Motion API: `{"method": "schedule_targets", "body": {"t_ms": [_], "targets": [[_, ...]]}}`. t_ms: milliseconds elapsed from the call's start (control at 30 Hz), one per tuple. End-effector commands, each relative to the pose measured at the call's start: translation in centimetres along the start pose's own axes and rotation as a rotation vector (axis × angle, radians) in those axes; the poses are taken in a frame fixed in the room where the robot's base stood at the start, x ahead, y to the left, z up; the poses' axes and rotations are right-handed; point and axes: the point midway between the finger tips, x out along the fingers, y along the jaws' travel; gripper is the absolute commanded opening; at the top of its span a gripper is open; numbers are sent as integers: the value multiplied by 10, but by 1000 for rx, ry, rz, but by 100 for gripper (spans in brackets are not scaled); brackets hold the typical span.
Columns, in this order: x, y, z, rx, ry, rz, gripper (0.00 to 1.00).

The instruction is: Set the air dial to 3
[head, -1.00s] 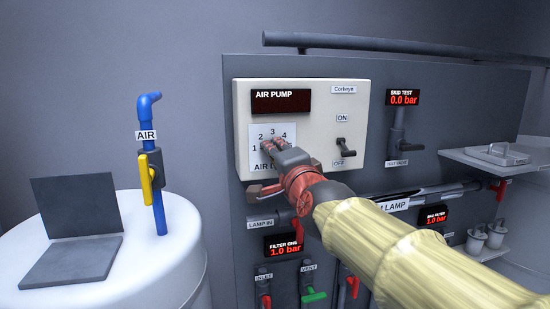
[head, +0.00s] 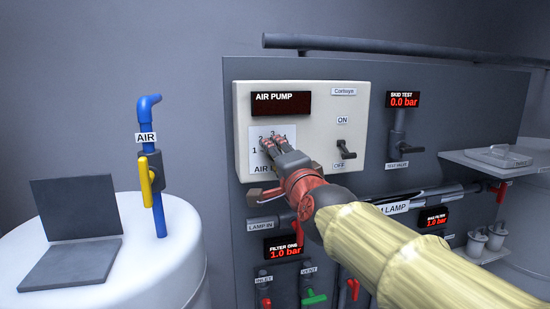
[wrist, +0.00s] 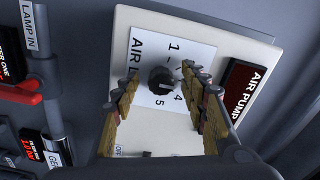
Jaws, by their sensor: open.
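The air dial is a dark round knob (wrist: 160,80) on a white plate (wrist: 138,62) numbered around it, on the air pump panel. I cannot tell clearly which number the knob points to. My gripper (head: 273,147) is open in front of the plate, and its fingers hide the knob in the head view. In the wrist view the fingers of my gripper (wrist: 160,98) lie apart on either side of the knob; contact is not clear.
The cream panel (head: 355,107) also carries a dark AIR PUMP display (head: 281,103) and an ON/OFF switch (head: 345,150) right of my gripper. Below are pipes with red and green valve handles. A blue air pipe with a yellow lever (head: 146,182) and a laptop (head: 74,230) are at left.

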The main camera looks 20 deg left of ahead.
Motion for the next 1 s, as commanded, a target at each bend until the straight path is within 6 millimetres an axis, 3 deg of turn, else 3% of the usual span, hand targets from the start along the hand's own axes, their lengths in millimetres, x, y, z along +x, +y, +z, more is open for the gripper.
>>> {"method": "schedule_targets", "body": {"t_ms": [400, 600, 1000], "targets": [[-76, -1, 0, 0, 0, -2, 44], [-105, -1, 0, 0, 0, -2, 44], [-116, 1, 0, 0, 0, 0, 44]]}}
